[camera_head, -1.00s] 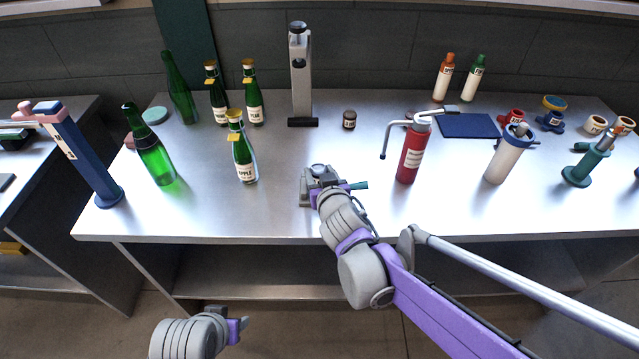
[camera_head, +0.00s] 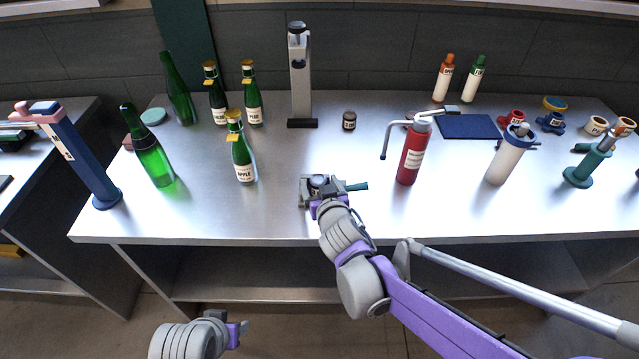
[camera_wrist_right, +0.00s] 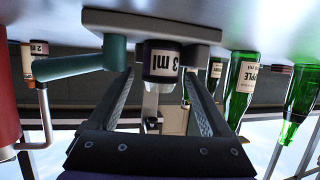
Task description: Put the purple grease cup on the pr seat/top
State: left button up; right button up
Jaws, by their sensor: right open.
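In the right wrist view, which shows the bench upside down, a dark purple cup with a "3 ml" label (camera_wrist_right: 160,62) meets a grey plate with a teal lever. My right gripper (camera_wrist_right: 157,82) is open, one finger on either side of the cup. In the head view the right gripper (camera_head: 325,192) is at the small grey fixture with the teal lever (camera_head: 357,186), near the bench's front edge, and the cup is hard to make out. I cannot tell which part is the pr seat. My left gripper (camera_head: 240,331) is low, in front of the bench; its jaw opening is unclear.
A red canister with a bent spout (camera_head: 411,158) stands right of the fixture. A labelled green bottle (camera_head: 243,160) stands left. A grey column stand (camera_head: 301,85) and small dark jar (camera_head: 349,121) are behind. The bench (camera_head: 285,215) is clear just left of the fixture.

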jog(key=shift+r, duration=0.1)
jog(key=shift+s+r, duration=0.15)
jog(key=shift+r, duration=0.05)
jog(key=p+v, duration=0.2)
jog(key=v, duration=1)
jog(key=s+d+f+m+g+h, duration=0.1)
jog(key=s+d+f+g+h, duration=0.1)
jog(key=s+d+f, duration=0.3)
jog(key=s+d+f+m+g+h, duration=0.1)
jog(key=s+d+g+h, duration=0.1)
jog(key=d, duration=0.5)
jog(key=s+d+f+g, duration=0.1)
jog(key=s+f+g, duration=0.1)
jog(key=s, duration=0.4)
jog(key=s+d+f+g+y, duration=0.1)
jog(key=s+d+f+g, duration=0.1)
jog(key=s, duration=0.4)
jog(key=shift+f+g, duration=0.3)
jog(key=shift+f, duration=0.05)
